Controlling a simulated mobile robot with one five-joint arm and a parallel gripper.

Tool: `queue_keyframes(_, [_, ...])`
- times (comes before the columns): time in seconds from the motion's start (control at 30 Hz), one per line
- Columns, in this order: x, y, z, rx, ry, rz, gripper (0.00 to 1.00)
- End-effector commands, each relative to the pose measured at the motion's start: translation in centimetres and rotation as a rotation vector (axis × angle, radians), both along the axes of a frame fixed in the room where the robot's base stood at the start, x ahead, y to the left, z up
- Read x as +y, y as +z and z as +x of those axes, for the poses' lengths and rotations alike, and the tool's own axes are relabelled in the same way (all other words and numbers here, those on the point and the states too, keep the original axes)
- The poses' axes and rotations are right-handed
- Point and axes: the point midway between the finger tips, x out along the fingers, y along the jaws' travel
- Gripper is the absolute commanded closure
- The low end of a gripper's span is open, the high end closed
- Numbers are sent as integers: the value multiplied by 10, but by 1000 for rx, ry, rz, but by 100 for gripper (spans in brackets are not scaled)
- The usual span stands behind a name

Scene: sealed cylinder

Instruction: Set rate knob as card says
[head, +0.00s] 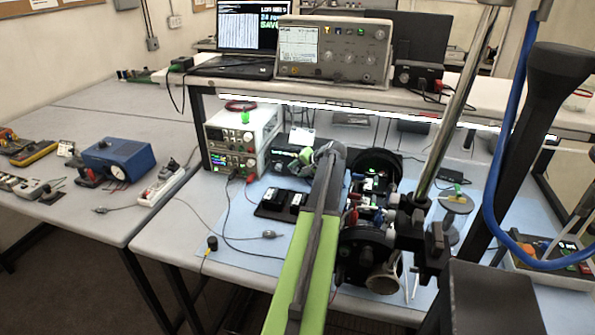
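My green arm reaches up the middle of the head view, and my gripper (327,152) is at its far end, above the back of the blue mat. It is small and seen from behind, so I cannot tell whether its fingers are open or hold anything. A black-ended cylindrical assembly (366,252) with electronics and coloured parts stands just right of the arm, partly hidden by it. I cannot make out which knob is the rate knob. A small white card-like piece (301,136) stands behind the gripper; no writing on it is readable.
Stacked bench power supplies (238,150) stand left of the gripper. A black battery holder (281,205) and loose cables lie on the blue mat (222,222). An oscilloscope (333,52) and a laptop (247,38) sit on the shelf above. A spool (456,200) stands at right.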

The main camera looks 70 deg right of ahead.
Motion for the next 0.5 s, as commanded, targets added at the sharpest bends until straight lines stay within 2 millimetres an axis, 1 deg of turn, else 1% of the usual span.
queue_keyframes(0.13, [1,0,-1,2,1,2,56])
queue_keyframes(0.23, [4,7,-6,3,0,3,56])
queue_keyframes(0.37, [13,29,-23,1,-2,2,56])
queue_keyframes(0.5, [28,58,-50,1,-3,2,56])
